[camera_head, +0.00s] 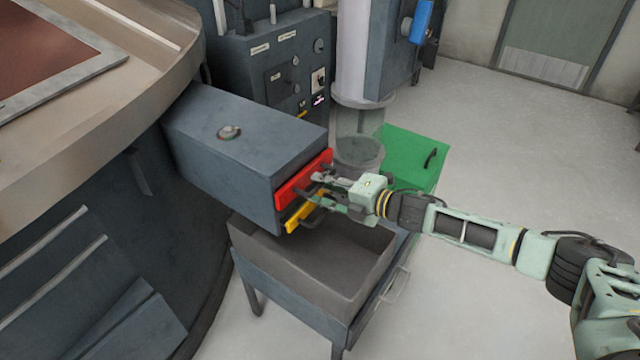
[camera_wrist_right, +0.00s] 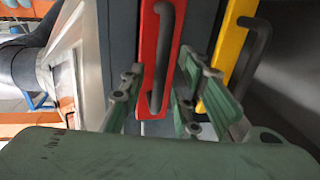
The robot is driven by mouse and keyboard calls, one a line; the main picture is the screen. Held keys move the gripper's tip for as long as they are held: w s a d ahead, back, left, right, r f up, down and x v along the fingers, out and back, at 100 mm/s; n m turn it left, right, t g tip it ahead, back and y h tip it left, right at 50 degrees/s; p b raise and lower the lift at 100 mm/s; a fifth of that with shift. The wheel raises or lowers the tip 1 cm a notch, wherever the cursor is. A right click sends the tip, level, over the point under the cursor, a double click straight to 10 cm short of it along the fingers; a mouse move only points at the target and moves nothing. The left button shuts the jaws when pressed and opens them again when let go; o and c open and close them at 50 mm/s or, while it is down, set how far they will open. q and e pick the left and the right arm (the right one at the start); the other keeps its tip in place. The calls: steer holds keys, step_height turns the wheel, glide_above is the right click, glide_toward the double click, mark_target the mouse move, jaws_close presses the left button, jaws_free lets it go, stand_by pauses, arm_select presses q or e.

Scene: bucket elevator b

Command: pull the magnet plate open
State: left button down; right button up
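A dark grey housing (camera_head: 245,140) has two narrow fronts on its end face, a red plate (camera_head: 292,189) above and a yellow plate (camera_head: 300,216) below. Which one is the magnet plate is not labelled. Both look flush with the housing. My right gripper (camera_head: 312,187) is at the red plate. In the right wrist view the red plate (camera_wrist_right: 150,50) has a black bar handle (camera_wrist_right: 165,60). The open fingers of my right gripper (camera_wrist_right: 158,92) stand on either side of that handle, with no clear grip. The yellow plate (camera_wrist_right: 229,45) is to the right there. My left gripper is out of view.
An open grey bin (camera_head: 300,265) on legs stands below the housing. A clear cylinder (camera_head: 358,140) and a green box (camera_head: 415,155) with a black handle stand behind my right gripper. A control cabinet (camera_head: 285,75) is at the back. The floor at right is free.

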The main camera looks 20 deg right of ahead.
steer(key=shift+w+a+f, duration=0.1)
steer(key=shift+w+a, duration=0.25)
steer(key=shift+w, duration=0.15)
jaws_close()
stand_by(0.3)
